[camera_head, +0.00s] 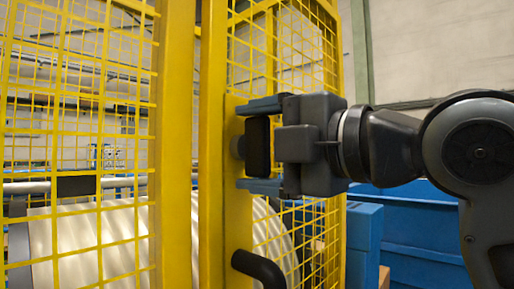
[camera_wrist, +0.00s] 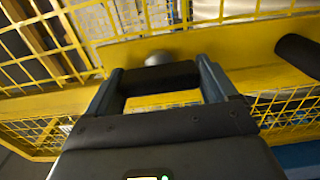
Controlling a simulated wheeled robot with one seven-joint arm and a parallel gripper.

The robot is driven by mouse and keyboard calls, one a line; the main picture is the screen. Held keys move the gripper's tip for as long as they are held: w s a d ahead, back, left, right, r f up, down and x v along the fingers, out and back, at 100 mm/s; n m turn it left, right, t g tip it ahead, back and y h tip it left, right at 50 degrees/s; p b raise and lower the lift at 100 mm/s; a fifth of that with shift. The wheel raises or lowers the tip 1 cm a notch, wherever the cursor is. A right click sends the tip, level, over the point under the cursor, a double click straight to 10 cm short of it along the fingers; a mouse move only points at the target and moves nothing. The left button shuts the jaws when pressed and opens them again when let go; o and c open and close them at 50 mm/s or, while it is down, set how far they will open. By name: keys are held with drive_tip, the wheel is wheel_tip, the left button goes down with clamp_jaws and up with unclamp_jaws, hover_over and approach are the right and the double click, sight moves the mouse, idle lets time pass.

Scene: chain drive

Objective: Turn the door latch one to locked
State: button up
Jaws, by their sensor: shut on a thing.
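The door latch (camera_head: 257,146) is a black bar on a grey round base, on the yellow door post (camera_head: 238,215). In the head view the bar stands roughly upright. My gripper (camera_head: 250,147) comes from the right, with one blue-grey finger above the latch and one below. It is shut on the latch by its ends. In the wrist view the latch (camera_wrist: 160,78) spans between the two fingers of my gripper (camera_wrist: 160,65), with its grey base (camera_wrist: 158,58) just beyond. No lock marking is readable.
A black curved door handle (camera_head: 260,268) sticks out below the latch; it also shows at the right of the wrist view (camera_wrist: 300,55). Yellow mesh panels (camera_head: 80,110) flank the posts. A large ribbed pale drum (camera_head: 90,240) lies behind the mesh. Blue bins (camera_head: 410,225) stand behind my arm.

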drive_tip(key=o, duration=0.8)
drive_tip(key=shift+o, duration=0.2)
drive_tip(key=v, duration=0.7)
drive_tip(key=shift+s+d, duration=0.25)
